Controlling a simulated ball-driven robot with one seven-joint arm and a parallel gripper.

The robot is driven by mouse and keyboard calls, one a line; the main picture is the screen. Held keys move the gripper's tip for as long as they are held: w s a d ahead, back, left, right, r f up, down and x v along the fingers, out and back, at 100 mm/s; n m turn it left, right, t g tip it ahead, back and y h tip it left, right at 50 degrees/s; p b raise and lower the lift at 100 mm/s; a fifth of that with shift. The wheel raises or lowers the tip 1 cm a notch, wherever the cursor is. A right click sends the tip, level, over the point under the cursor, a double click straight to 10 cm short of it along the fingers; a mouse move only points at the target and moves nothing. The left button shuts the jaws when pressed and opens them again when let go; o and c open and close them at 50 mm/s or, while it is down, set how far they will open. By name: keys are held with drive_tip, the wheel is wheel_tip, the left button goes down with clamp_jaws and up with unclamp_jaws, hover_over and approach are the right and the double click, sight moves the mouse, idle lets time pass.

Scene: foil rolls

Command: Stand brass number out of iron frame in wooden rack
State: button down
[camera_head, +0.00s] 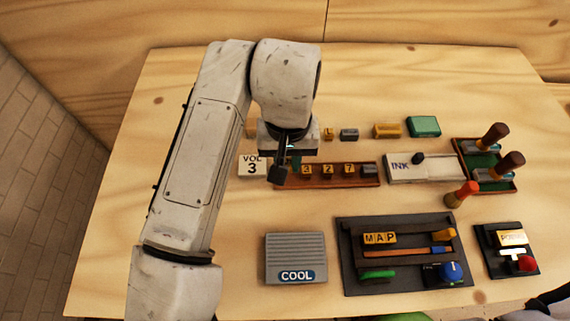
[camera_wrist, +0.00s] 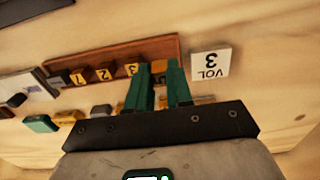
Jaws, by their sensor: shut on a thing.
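My gripper (camera_head: 284,168) is over the left end of the wooden rack (camera_head: 330,182). In the wrist view its green fingers (camera_wrist: 160,70) are shut on a small brass piece (camera_wrist: 159,67). The piece overlaps the rack's end there; I cannot tell if it rests in the rack. Its face cannot be read. Brass tiles 3 (camera_head: 306,169), 2 (camera_head: 327,169) and 7 (camera_head: 348,169) stand in the rack, with a grey block (camera_head: 369,170) at its right end. The dark iron frame (camera_head: 350,282) holds brass letter tiles reading MAP (camera_head: 380,238), with no brass number visible in it.
A VOL 3 card (camera_head: 251,164) stands just left of the rack. Behind are brass and grey blocks (camera_head: 349,134) and a green box (camera_head: 424,126). An INK slab (camera_head: 425,168) and a handled-stamp tray (camera_head: 465,165) are right. A COOL plate (camera_head: 296,250) lies in front.

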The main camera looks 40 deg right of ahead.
sight(285, 162)
drive_tip(key=shift+w+f, duration=0.25)
drive_tip(key=shift+f, duration=0.1)
drive_tip(key=shift+w+f, duration=0.1)
drive_tip(key=shift+f, duration=1.5)
drive_tip(key=shift+f, duration=0.15)
drive_tip(key=c, duration=1)
unclamp_jaws()
wheel_tip(285, 162, up, 12)
drive_tip(key=shift+r, duration=0.15)
